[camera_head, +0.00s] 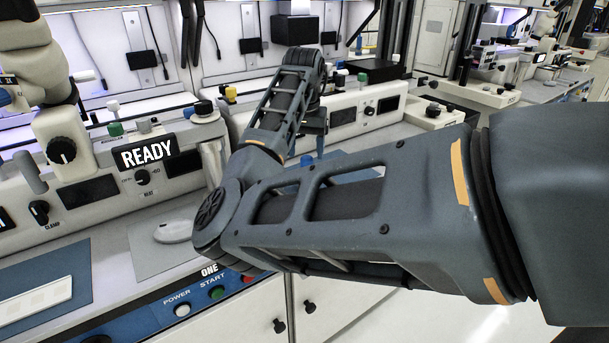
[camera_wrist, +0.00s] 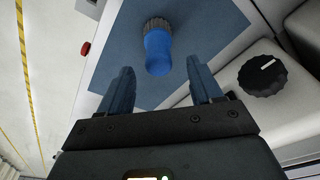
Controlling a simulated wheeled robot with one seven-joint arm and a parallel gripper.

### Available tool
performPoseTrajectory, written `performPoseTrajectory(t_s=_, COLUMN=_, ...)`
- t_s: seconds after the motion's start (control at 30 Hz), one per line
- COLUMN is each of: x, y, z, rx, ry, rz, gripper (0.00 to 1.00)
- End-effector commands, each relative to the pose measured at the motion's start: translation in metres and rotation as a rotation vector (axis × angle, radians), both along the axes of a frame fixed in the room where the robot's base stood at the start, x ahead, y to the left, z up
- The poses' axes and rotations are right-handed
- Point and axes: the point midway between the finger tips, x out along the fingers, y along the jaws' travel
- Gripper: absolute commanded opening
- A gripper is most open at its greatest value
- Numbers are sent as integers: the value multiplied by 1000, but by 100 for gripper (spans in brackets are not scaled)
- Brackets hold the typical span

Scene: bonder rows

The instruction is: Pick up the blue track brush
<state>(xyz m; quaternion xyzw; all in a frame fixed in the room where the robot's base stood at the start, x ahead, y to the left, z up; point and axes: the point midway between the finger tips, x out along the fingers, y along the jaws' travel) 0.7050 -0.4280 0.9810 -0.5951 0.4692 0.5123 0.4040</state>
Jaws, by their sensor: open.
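The blue track brush (camera_wrist: 158,52) is on a dark blue mat (camera_wrist: 214,28) in the wrist view. Its smooth blue handle is nearer the camera, and its dark ridged end is toward the top. My gripper (camera_wrist: 158,68) is open, with one finger on either side of the brush in the picture and a visible gap to each. I cannot tell the height between the fingers and the brush. In the head view my arm hides most of that spot, and a small blue shape shows beneath the wrist, possibly the brush.
In the wrist view a black knob (camera_wrist: 262,76) on a pale machine panel is right of my gripper, and a red button (camera_wrist: 85,48) is at left. In the head view a bench machine with a READY sign (camera_head: 146,152) stands left of my arm.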

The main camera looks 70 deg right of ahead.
Motion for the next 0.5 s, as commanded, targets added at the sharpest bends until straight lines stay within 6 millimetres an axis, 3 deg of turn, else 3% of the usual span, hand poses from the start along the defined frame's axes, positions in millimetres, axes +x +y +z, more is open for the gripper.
performPoseTrajectory(t_s=0.3, x=0, y=-5, z=-41, rx=2, ry=1, rz=0, gripper=65)
performPoseTrajectory(t_s=0.5, x=0, y=-7, z=-52, rx=0, ry=0, rz=0, gripper=65)
